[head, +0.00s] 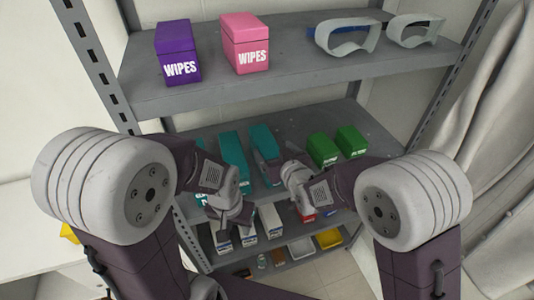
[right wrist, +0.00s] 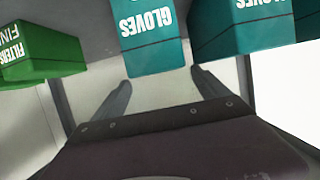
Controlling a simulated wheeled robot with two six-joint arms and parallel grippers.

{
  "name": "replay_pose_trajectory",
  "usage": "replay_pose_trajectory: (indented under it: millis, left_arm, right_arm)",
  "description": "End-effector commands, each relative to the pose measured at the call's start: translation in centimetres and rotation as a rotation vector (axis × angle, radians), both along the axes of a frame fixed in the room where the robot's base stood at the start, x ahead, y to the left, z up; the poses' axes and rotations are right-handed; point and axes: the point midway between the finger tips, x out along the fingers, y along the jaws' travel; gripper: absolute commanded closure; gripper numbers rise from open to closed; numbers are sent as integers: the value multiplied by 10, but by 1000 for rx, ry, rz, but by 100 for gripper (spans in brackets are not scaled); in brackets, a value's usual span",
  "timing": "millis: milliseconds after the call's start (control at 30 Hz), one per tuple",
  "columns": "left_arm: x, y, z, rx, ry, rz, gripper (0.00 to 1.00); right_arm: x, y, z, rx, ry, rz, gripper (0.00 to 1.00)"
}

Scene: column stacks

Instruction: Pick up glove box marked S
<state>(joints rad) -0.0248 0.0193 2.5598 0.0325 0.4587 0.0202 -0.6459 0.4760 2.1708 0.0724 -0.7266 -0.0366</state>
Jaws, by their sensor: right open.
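Teal glove boxes stand in a row on the middle shelf: a right one (head: 262,138), a middle one (head: 234,150) and a left one partly hidden by my left arm. My right gripper (head: 267,172) is open in front of the right box. In the right wrist view, a teal box reading GLOVES upside down (right wrist: 150,35) lies just beyond and between the open fingertips (right wrist: 160,78); a second glove box (right wrist: 240,28) is beside it. No size letter is readable. My left gripper (head: 235,214) hangs lower, before the lower shelf; its jaws are unclear.
Green filter boxes (head: 323,149) stand right of the glove boxes, also in the right wrist view (right wrist: 42,58). The upper shelf (head: 300,82) holds purple (head: 175,42) and pink (head: 245,35) wipes boxes and goggles (head: 345,38). White boxes (head: 272,220) and a yellow bin (head: 329,238) are lower.

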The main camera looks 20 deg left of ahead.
Motion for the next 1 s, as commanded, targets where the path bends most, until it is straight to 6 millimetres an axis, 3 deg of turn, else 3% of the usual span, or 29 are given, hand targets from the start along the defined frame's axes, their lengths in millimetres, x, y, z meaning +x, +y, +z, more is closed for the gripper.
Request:
replay_pose_trajectory:
  millis: [133,400,667,933,967,1000]
  left_arm:
    - [0,0,3,0,0,0,64]
    - [0,0,14,0,0,0,64]
    - [0,0,13,0,0,0,64]
    - [0,0,13,0,0,0,64]
    - [0,0,13,0,0,0,64]
    - [0,0,13,0,0,0,64]
  right_arm:
    - [5,4,-2,-1,1,0,15]
    - [37,28,-18,-1,1,-1,15]
    - [40,30,-19,0,-1,-1,18]
    - [40,30,-19,0,0,-1,93]
    - [40,30,-19,0,0,-1,100]
    - [40,30,-19,0,0,-1,100]
